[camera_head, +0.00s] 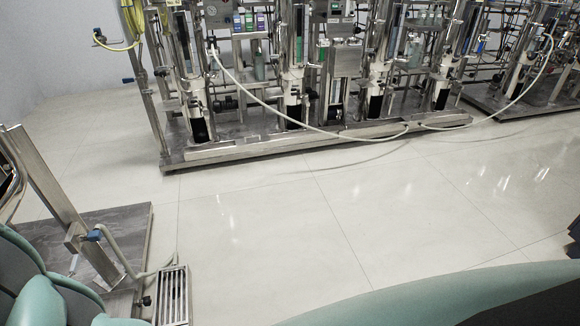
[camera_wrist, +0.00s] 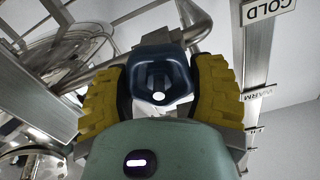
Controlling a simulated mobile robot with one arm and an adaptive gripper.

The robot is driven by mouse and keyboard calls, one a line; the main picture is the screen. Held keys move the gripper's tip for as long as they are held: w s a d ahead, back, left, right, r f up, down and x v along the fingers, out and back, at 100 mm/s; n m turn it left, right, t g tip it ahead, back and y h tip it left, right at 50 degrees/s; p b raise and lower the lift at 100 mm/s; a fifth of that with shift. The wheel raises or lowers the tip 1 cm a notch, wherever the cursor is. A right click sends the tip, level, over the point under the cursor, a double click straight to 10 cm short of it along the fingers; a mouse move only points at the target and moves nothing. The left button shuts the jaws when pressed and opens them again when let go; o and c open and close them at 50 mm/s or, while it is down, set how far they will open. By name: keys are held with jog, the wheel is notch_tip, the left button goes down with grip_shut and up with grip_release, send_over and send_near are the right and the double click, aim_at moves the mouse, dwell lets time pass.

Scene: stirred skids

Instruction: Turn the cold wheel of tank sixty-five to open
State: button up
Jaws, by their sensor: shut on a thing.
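In the wrist view my gripper (camera_wrist: 160,70) has its two yellow ribbed fingers closed on either side of a dark blue hand wheel (camera_wrist: 150,58). The wheel sits in front of metal pipework, and its full rim and marked position do not show. A plate reading COLD (camera_wrist: 268,8) is on a steel post at the top right, upside down in this view. A second plate reading WARM (camera_wrist: 260,93) is lower on the same side. No tank number can be read. My gripper is not in the head view.
In the head view a long steel skid (camera_head: 320,142) with columns and hoses stands at the back. A smaller steel frame (camera_head: 62,205) with a blue-handled valve (camera_head: 92,235) is at the left, by a floor grate (camera_head: 173,295). The tiled floor (camera_head: 300,220) between is clear.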

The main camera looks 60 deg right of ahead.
jog(key=shift+r, duration=0.15)
jog(key=o, duration=1.2)
jog(key=v, duration=1.2)
